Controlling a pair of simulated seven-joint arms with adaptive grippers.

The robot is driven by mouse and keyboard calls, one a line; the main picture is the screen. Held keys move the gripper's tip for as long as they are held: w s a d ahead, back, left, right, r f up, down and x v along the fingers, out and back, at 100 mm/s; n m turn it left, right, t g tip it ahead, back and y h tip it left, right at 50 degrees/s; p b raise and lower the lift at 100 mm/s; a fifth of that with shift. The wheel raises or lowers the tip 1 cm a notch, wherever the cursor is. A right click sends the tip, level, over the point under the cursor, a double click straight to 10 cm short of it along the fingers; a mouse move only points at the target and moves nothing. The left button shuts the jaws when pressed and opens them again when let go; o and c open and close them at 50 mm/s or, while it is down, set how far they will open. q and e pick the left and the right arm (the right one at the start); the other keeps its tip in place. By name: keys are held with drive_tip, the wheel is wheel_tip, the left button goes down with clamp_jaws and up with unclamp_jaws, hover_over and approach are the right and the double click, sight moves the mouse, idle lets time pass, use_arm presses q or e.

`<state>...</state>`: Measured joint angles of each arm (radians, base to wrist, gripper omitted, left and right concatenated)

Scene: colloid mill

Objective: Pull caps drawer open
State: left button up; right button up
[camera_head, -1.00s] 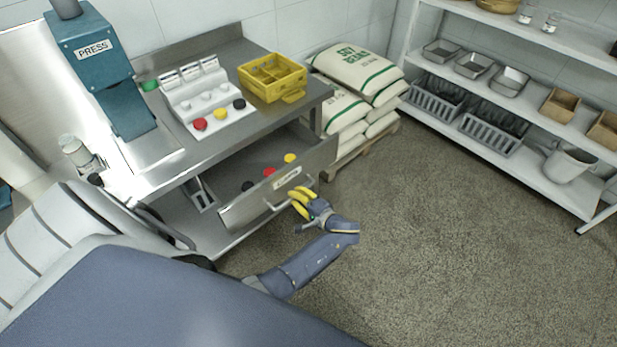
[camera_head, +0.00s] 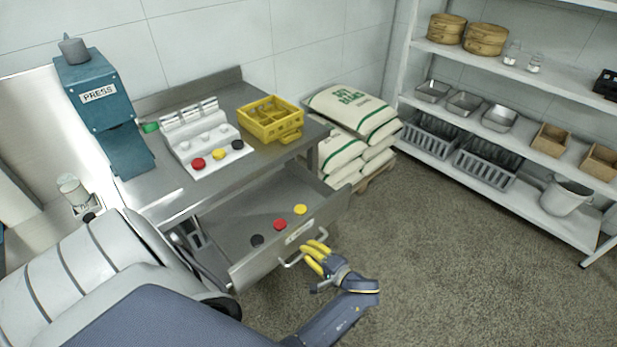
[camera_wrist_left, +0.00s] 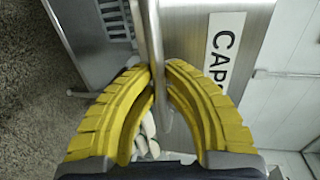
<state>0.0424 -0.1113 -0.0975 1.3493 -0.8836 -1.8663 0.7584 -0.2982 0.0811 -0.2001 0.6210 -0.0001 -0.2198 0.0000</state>
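The caps drawer (camera_head: 290,243) stands well out from under the steel bench, and its inside shows. A black cap (camera_head: 257,240), a red cap (camera_head: 280,224) and a yellow cap (camera_head: 300,209) lie in it near the front. Its front carries a bar handle (camera_head: 289,264) and a label (camera_wrist_left: 223,50) of which "CAP" shows in the left wrist view. My left gripper (camera_head: 308,247) is at the handle. In the left wrist view its yellow fingers (camera_wrist_left: 158,68) close from both sides on the handle bar (camera_wrist_left: 153,35). My right gripper is not in view.
On the bench (camera_head: 166,205) stand a blue press (camera_head: 106,105), a white rack with colored caps (camera_head: 207,150) and a yellow crate (camera_head: 270,128). Stacked sacks (camera_head: 345,140) sit right of the bench. The floor in front of the drawer is clear.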

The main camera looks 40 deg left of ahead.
sight(300, 226)
use_arm(q)
drive_tip(key=o, duration=0.5)
drive_tip(key=shift+r, duration=0.1)
drive_tip(key=shift+r, duration=0.55)
drive_tip(key=o, duration=1)
wheel_tip(300, 226, up, 6)
drive_tip(key=shift+w+f, duration=0.1)
drive_tip(key=shift+f, duration=0.15)
drive_tip(key=shift+c, duration=0.2)
drive_tip(key=shift+r, duration=0.6)
drive_tip(key=c, duration=0.5)
drive_tip(key=shift+r, duration=0.4)
drive_tip(key=c, duration=0.4)
drive_tip(key=shift+r, duration=0.65)
drive_tip(key=shift+c, duration=0.2)
